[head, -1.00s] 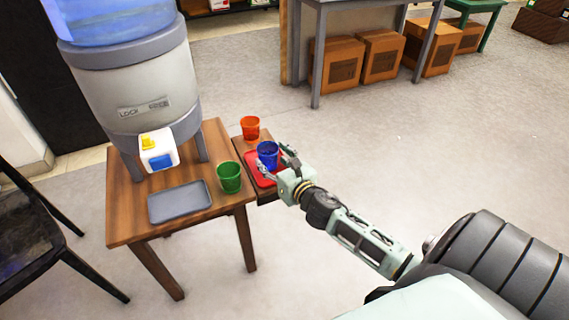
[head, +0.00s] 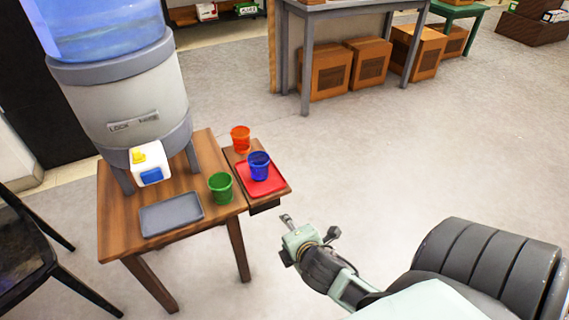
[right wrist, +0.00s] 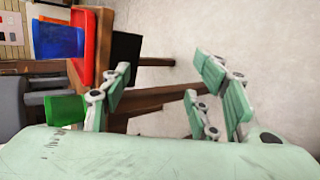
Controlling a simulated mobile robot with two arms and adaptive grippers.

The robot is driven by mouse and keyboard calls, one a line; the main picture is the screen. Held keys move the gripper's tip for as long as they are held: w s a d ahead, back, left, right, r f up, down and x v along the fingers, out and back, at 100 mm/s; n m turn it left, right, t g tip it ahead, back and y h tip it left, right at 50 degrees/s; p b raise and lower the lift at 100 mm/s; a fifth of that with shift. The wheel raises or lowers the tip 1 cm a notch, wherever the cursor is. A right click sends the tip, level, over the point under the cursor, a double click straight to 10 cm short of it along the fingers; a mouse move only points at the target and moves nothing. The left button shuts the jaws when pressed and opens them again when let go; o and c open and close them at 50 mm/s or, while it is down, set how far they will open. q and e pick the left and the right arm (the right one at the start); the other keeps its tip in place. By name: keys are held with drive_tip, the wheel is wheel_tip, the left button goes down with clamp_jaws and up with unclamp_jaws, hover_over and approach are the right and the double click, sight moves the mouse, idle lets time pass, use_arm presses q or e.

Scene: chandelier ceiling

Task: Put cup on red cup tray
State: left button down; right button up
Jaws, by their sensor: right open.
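A blue cup (head: 259,166) stands upright on the red tray (head: 274,184), on the small side shelf at the table's right. An orange-red cup (head: 240,139) stands behind the tray. A green cup (head: 221,187) stands on the table's right part. My right gripper (head: 308,224) is open and empty, in front and to the right of the tray, apart from it. In the right wrist view its fingers (right wrist: 165,98) are spread, with the blue cup (right wrist: 58,40), red tray (right wrist: 77,35) and green cup (right wrist: 66,109) beyond at the left. My left gripper is not in view.
A wooden table (head: 120,205) holds a water dispenser (head: 135,105) and a grey tray (head: 171,214). A black chair (head: 25,245) stands at the left. Boxes (head: 330,68) sit under a grey table at the back. The floor at the right is clear.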

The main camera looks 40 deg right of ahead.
drive_tip(key=s+a+f+m+g+y, duration=0.2)
drive_tip(key=s+a+f+m+g, duration=0.1)
drive_tip(key=s+a+m, duration=0.4)
drive_tip(key=s+a+f+m+g+y, duration=0.2)
drive_tip(key=s+a+f+m+g, duration=0.1)
drive_tip(key=s+a+m, duration=0.3)
drive_tip(key=shift+s+a+f+m+g, duration=0.15)
drive_tip(key=shift+s+a+m+g, duration=0.15)
drive_tip(key=shift+s+a+m, duration=0.15)
drive_tip(key=shift+d, duration=0.1)
